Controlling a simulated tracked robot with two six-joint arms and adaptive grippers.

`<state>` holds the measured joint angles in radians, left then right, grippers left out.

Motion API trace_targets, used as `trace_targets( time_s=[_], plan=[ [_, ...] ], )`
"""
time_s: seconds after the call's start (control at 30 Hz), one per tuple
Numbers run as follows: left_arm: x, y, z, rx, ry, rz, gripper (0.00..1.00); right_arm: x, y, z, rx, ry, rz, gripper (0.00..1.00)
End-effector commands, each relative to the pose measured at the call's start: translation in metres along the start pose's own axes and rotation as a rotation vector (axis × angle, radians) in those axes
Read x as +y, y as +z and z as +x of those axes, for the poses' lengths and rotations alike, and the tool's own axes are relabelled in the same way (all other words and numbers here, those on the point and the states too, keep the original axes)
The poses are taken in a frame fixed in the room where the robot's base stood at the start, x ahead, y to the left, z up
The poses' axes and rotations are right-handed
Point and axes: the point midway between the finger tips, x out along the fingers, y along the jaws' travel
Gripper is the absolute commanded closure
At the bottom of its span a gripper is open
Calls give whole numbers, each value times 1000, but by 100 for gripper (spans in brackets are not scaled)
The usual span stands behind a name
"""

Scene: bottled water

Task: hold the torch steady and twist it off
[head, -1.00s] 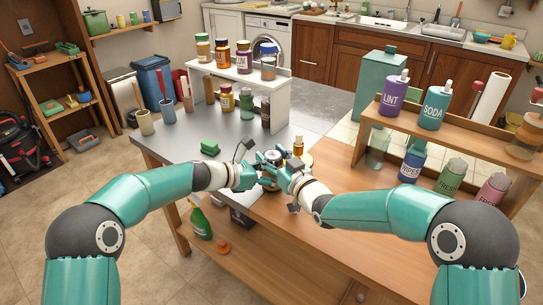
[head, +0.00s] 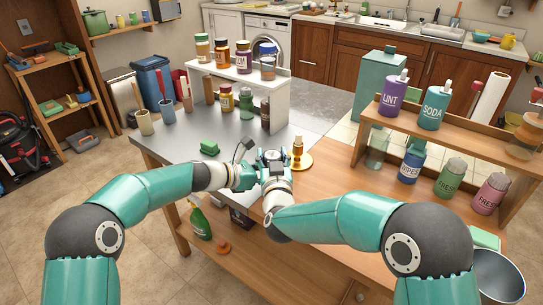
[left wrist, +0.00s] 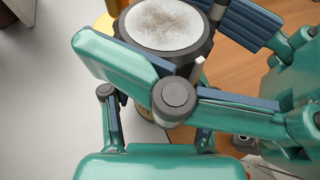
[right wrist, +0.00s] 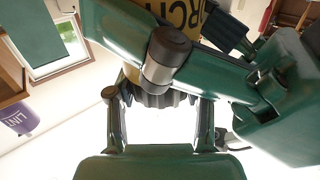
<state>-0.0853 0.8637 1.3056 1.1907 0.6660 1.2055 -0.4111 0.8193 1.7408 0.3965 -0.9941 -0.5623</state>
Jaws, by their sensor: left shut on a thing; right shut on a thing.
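The torch (head: 272,156) is upright above the workbench, mostly hidden by my grippers in the head view. In the left wrist view its round, speckled pale end (left wrist: 168,24) sits in a dark rim. In the right wrist view a yellow band with dark letters (right wrist: 187,32) and a dark ridged part (right wrist: 155,98) show. My left gripper (head: 254,174) comes from the left and is shut on the torch. My right gripper (head: 272,166) comes from the front right and is also shut on it. The fingers hide the exact contacts.
A brass-coloured bottle-like piece (head: 298,154) stands close right of the grippers. A white riser (head: 238,82) with bottles stands behind, and a wooden shelf (head: 462,137) with bottles at right. The bench front is largely clear.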

Motion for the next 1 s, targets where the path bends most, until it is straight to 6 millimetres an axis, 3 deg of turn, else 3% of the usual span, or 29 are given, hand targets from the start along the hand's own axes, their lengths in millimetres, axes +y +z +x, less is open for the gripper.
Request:
trace_targets(
  time_s=[0.23, 0.27, 0.43, 0.77, 1.0],
  plan=[
    [-2, -2, 1, 3, -7, 2, 72, 1, -3, 1, 6, 1, 1, 84],
    [-2, -2, 1, 3, -7, 2, 72, 1, -3, 1, 6, 1, 1, 47],
    [-2, -2, 1, 3, -5, 1, 72, 0, -2, 0, 4, 0, 1, 21],
    [-1, -2, 1, 2, -2, 0, 72, 0, 0, -1, 1, -1, 0, 21],
    [0, -2, 0, 2, 0, 0, 72, -1, 0, -18, 1, -3, -1, 21]
  ],
)
